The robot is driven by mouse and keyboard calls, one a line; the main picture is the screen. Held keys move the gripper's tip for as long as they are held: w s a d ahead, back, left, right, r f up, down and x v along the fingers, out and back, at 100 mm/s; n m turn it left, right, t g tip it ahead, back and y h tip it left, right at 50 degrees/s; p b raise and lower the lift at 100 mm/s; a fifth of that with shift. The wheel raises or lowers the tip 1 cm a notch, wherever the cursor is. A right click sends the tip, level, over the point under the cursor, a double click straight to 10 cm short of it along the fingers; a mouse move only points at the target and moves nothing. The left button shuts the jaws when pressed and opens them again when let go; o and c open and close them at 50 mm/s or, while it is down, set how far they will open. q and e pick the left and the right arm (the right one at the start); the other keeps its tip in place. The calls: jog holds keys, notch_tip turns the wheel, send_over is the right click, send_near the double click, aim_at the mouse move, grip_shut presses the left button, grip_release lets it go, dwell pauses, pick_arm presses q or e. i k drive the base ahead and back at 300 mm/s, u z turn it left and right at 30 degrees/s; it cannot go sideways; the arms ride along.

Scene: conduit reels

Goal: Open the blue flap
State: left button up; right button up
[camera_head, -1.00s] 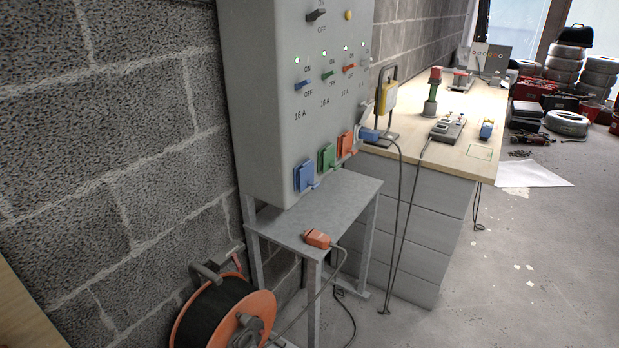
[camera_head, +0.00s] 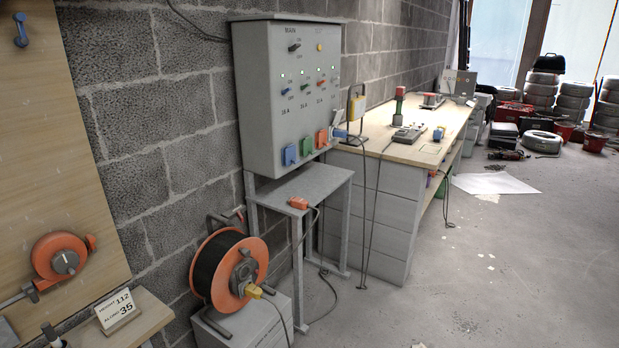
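The blue flap (camera_head: 290,155) is on the lower left of the grey electrical panel (camera_head: 262,105), beside a green flap (camera_head: 306,145) and an orange flap (camera_head: 321,139). It looks closed over its socket, though it is small at this distance. Neither of my grippers is in the head view.
A small grey table (camera_head: 316,178) below the panel holds an orange plug (camera_head: 298,203). A cable reel (camera_head: 228,271) stands on a grey box in front. A wooden workbench (camera_head: 379,149) is to the right.

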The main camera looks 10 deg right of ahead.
aim_at(290, 152)
jog(key=z, duration=0.7)
jog(key=i, duration=0.75)
jog(key=z, duration=0.35)
jog(key=i, duration=0.95)
jog(key=u, duration=0.55)
